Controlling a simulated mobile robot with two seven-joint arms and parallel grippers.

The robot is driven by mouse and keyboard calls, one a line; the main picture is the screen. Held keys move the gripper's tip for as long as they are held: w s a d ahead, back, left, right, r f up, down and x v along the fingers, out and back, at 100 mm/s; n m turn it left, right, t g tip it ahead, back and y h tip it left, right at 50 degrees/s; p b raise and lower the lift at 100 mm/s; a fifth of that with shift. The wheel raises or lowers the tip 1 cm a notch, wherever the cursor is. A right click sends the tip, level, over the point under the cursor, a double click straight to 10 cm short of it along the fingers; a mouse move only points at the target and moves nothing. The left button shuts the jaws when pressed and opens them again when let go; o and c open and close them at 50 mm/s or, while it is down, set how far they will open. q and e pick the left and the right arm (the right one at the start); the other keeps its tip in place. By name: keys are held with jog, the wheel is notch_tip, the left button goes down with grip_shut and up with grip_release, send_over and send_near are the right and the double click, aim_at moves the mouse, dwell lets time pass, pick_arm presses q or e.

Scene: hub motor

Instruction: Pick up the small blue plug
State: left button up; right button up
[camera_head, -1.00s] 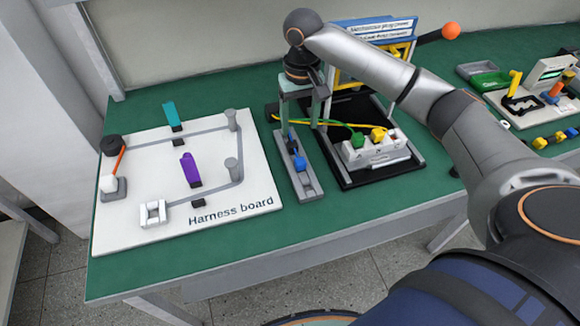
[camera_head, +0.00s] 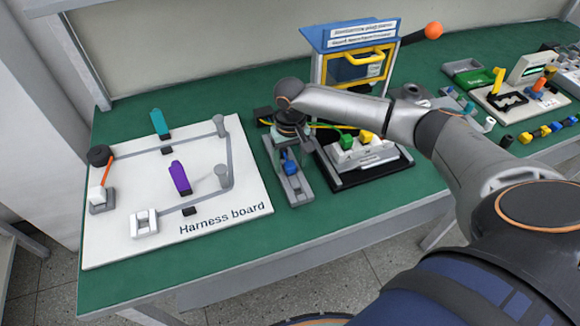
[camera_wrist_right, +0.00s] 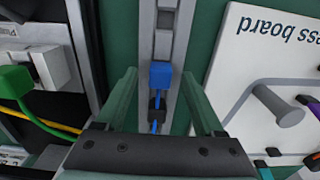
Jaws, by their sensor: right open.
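The small blue plug (camera_head: 291,166) sits in a narrow grey rail fixture (camera_head: 297,190) beside the harness board. In the right wrist view the blue plug (camera_wrist_right: 160,74) stands in the channel, with a dark part and a thin blue wire on its near side. My right gripper (camera_head: 291,152) points down over the fixture. Its two green fingers (camera_wrist_right: 160,80) are spread, one on each side of the plug in the picture, with nothing held. Whether the fingertips are level with the plug or above it, I cannot tell. My left gripper is not in view.
The white harness board (camera_head: 235,222) with its posts and clips lies on the left. A black tray (camera_head: 375,178) with a white block, green and yellow plugs and wires is close on the right. A blue box (camera_head: 340,40) stands behind.

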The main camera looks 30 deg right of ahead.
grip_shut()
dwell(0.6)
